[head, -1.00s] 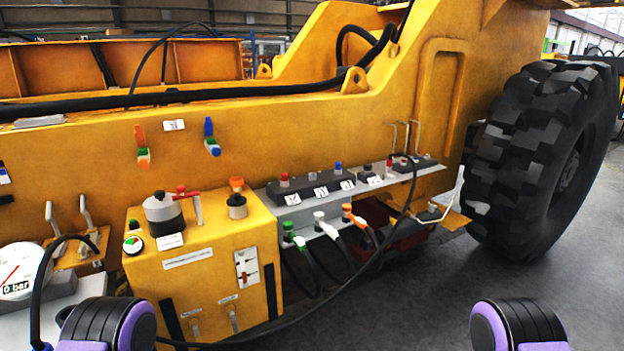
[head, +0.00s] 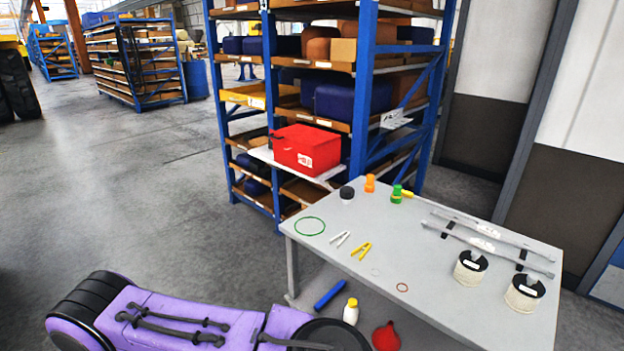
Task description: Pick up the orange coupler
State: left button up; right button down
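An orange coupler (head: 369,183) stands near the far edge of a grey table (head: 400,250) in the head view. A green coupler (head: 396,194) with an orange-yellow part beside it stands just to its right, and a black round item (head: 346,193) is to its left. A purple and black arm of mine crosses the lower left, well short of the coupler. Neither gripper shows in this view.
The table also holds a green ring (head: 310,226), white and yellow clips, long grey bars and two white canisters with black tops. A blue shelf rack with a red box (head: 306,149) stands behind. Below are a bottle (head: 351,311) and red funnel-like item. Floor at left is clear.

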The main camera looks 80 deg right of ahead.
aim_at(369, 181)
jog(key=z, duration=0.75)
jog(key=i, duration=2)
jog(key=z, duration=3.1)
